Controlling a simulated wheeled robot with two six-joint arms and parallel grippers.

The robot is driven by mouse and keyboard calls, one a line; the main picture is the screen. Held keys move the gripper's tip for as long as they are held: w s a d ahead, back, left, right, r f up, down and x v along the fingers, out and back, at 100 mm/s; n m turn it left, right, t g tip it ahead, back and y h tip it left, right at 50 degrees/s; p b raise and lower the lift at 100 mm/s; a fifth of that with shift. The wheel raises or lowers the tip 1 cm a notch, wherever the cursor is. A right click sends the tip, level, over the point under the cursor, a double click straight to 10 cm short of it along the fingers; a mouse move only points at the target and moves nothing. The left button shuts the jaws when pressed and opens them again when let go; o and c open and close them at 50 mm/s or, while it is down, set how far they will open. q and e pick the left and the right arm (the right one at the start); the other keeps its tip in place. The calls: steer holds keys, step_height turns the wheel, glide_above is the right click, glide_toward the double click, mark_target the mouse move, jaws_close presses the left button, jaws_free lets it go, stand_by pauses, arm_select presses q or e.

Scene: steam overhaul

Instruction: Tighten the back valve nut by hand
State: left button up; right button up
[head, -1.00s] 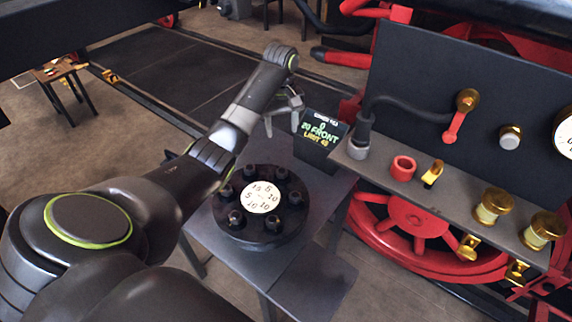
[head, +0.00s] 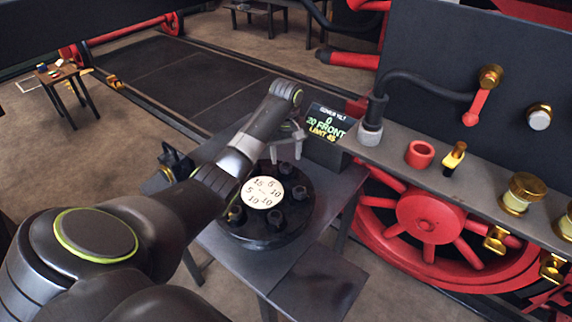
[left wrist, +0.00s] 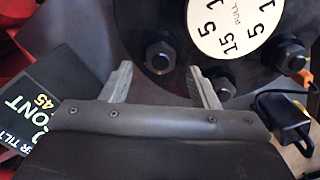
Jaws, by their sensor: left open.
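A round black flange (head: 262,238) sits on a grey table, with a white numbered disc (head: 262,192) at its centre and several black hex nuts around it. My left gripper (head: 286,156) is open above the flange's back edge, fingers pointing down. A back nut (head: 286,169) shows just below the fingers. In the left wrist view one nut (left wrist: 160,52) lies beyond and between the two fingertips, and another nut (left wrist: 222,83) is close beside the right-hand finger. Neither is gripped. My right gripper is not in view.
A dark display (head: 325,122) reading "20 FRONT, LIMIT 45" stands just behind the flange, near my gripper. A shelf (head: 460,190) with brass and red fittings is at the right, above a red wheel (head: 428,216). A black object (head: 176,160) stands at the table's left edge.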

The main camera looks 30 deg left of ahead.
mark_target(286, 164)
arm_select(q)
step_height(286, 164, down, 3)
steer(key=shift+s+r, duration=0.1)
steer(key=shift+s, duration=0.05)
steer(key=shift+f, duration=0.3)
steer(key=c, duration=1)
steer(key=shift+r+p, duration=0.1)
steer(key=shift+p, duration=0.2)
